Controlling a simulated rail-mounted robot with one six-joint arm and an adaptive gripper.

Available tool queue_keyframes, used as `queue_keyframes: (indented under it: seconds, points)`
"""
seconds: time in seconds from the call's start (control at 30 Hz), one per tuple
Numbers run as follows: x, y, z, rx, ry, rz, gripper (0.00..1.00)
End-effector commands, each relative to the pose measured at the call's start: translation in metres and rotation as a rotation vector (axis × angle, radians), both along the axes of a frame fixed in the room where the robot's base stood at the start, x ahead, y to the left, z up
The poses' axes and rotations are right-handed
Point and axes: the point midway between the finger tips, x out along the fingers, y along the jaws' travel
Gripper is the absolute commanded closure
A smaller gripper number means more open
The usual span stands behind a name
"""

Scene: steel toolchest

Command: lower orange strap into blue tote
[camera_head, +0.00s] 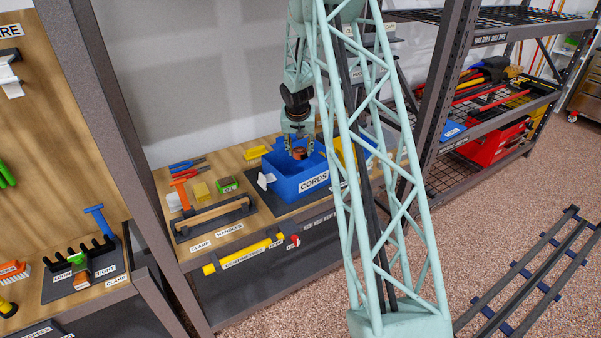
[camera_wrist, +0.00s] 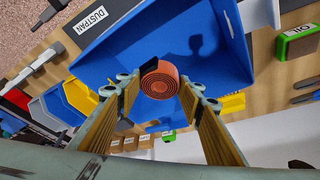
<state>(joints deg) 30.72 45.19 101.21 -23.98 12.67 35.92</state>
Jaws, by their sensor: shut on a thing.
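The blue tote (camera_head: 306,183), labelled CORDS, stands on the wooden bench. The orange strap (camera_head: 299,153) is a rolled coil, held above or just within the tote's opening. In the wrist view the coil (camera_wrist: 160,82) sits between the two fingertips, with the tote's blue floor and walls (camera_wrist: 217,60) behind it. My gripper (camera_head: 298,146) points down over the tote and is shut on the strap; it also shows in the wrist view (camera_wrist: 160,90). The gap between the coil and the tote floor cannot be judged exactly.
A dark tray with a handle (camera_head: 213,219) is at the bench front. My lattice column covers the tote's right side in the head view.

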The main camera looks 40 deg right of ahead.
Motion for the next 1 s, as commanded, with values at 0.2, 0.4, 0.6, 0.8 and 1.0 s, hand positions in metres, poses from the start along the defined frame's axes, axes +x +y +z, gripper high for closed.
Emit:
queue_keyframes:
  seconds: [0.2,0.4,0.6,0.8,1.0]
  points:
    - [0.000,0.000,-0.008,0.000,0.000,0.000,0.77]
    - [0.000,0.000,-0.013,0.000,0.000,0.000,0.77]
    - [0.000,0.000,-0.019,0.000,0.000,0.000,0.77]
    - [0.000,0.000,-0.025,0.000,0.000,0.000,0.77]
    - [0.000,0.000,-0.030,0.000,0.000,0.000,0.77]
